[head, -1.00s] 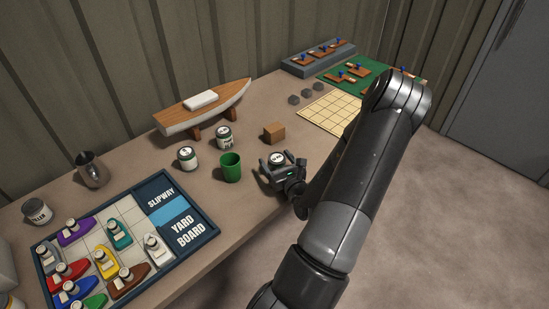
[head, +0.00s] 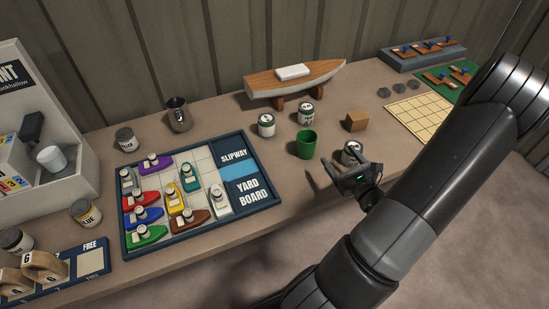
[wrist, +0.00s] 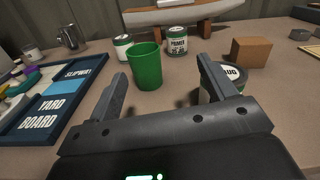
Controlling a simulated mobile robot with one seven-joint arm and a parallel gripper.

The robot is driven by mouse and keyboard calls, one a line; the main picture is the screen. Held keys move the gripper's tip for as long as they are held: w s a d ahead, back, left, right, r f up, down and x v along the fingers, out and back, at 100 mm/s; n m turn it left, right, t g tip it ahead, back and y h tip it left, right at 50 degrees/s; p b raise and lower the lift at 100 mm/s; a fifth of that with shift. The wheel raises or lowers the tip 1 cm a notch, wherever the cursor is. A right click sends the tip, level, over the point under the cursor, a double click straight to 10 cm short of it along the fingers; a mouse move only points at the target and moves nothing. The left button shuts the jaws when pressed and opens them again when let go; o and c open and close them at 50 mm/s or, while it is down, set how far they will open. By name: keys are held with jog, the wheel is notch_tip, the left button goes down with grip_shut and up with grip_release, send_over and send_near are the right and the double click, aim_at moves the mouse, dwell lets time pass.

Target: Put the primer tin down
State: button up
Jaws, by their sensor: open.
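A tin with a pale lid (head: 351,147) stands on the bench right of the green cup (head: 305,145). In the wrist view this tin (wrist: 238,78) is partly hidden behind my right finger; its lid lettering is only partly visible. My gripper (head: 347,165) is open and empty, just in front of the tin. The tin is outside the jaws, to their right in the wrist view. Two more tins stand behind the cup: one with a green-banded label (wrist: 177,42) and another at its left (head: 266,125). I cannot read for sure which tin is labelled primer.
A wooden block (head: 356,121) stands behind the tin, and a model hull (head: 300,80) on supports stands at the back. The yard board (head: 268,204) with toy boats is at the left. The yellow grid mat (head: 420,115) is at the right. Bare bench lies between block and mat.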

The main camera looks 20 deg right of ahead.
jog(key=w+a+r+n+g+y, duration=0.1)
jog(key=a+r+n+g+y, duration=0.25)
jog(key=a+n+y, duration=0.35)
jog(key=w+a+r+n+g+y, duration=0.25)
jog(key=a+r+n+y, duration=0.2)
jog(key=a, duration=0.45)
jog(key=s+a+r+n+g, duration=0.2)
jog(key=s+a+n+g, duration=0.3)
jog(key=a+n+g, duration=0.4)
jog(key=s+a+r+n+t+h, duration=0.2)
jog(key=s+r+n+h, duration=0.5)
jog(key=r+n+h, duration=0.4)
jog(key=n, duration=0.2)
jog(key=shift+s+a+r+n, duration=0.15)
jog(key=shift+s+r+n, duration=0.05)
jog(key=shift+s+n, duration=0.15)
jog(key=shift+o, duration=0.4)
jog(key=shift+r+h, duration=0.25)
jog(key=shift+r, duration=0.1)
